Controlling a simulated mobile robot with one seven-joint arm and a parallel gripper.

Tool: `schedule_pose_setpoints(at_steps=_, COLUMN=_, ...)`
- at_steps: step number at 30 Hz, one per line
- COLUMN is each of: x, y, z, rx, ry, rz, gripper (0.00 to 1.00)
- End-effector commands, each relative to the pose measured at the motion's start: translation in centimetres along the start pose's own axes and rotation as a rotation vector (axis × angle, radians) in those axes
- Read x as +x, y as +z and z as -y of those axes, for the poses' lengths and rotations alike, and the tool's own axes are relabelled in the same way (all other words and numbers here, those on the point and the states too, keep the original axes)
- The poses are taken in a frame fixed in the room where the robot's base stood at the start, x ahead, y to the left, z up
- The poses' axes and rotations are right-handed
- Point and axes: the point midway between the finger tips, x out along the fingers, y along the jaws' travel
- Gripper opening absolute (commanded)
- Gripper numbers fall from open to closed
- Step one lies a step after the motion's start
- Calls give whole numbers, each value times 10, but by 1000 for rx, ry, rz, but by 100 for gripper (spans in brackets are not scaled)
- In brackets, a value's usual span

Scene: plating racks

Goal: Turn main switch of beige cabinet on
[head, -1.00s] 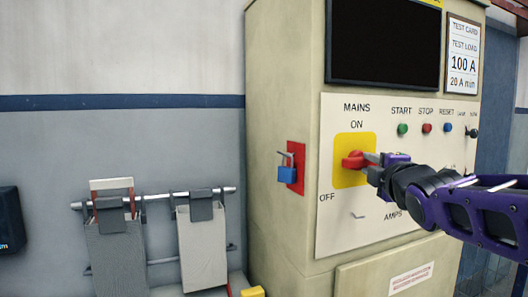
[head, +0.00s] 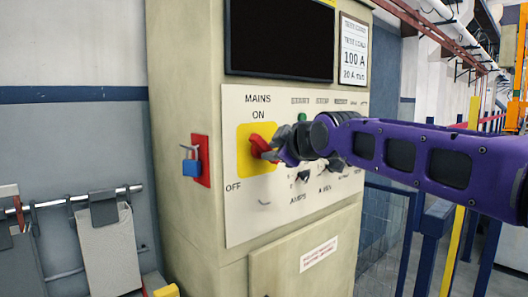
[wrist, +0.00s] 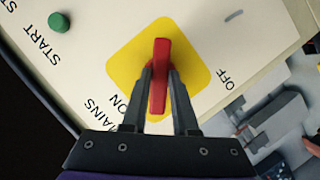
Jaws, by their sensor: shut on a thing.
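The beige cabinet (head: 185,235) carries a panel with the mains switch, a red handle (head: 262,146) on a yellow square plate (head: 244,163). ON is printed above the plate and OFF at its lower left. The handle sits diagonally, upper left to lower right, pointing between the two labels. My gripper (head: 274,154) reaches it from the right. In the wrist view, the red handle (wrist: 160,75) stands between the two fingers of my gripper (wrist: 159,80), which are shut on its near part.
A blue padlock (head: 191,167) hangs on a red plate on the cabinet's side. A green START button (head: 302,118) and black knobs (head: 303,176) lie close to my arm. A rail with hanging grey pieces (head: 104,240) stands at left. Blue railings (head: 433,220) stand at right.

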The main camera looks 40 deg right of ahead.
Motion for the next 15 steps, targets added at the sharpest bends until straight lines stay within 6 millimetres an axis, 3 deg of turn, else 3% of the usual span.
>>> schedule_pose_setpoints(at_steps=15, x=0, y=-3, z=-9, rx=448, ry=-178, rz=-12, gripper=0)
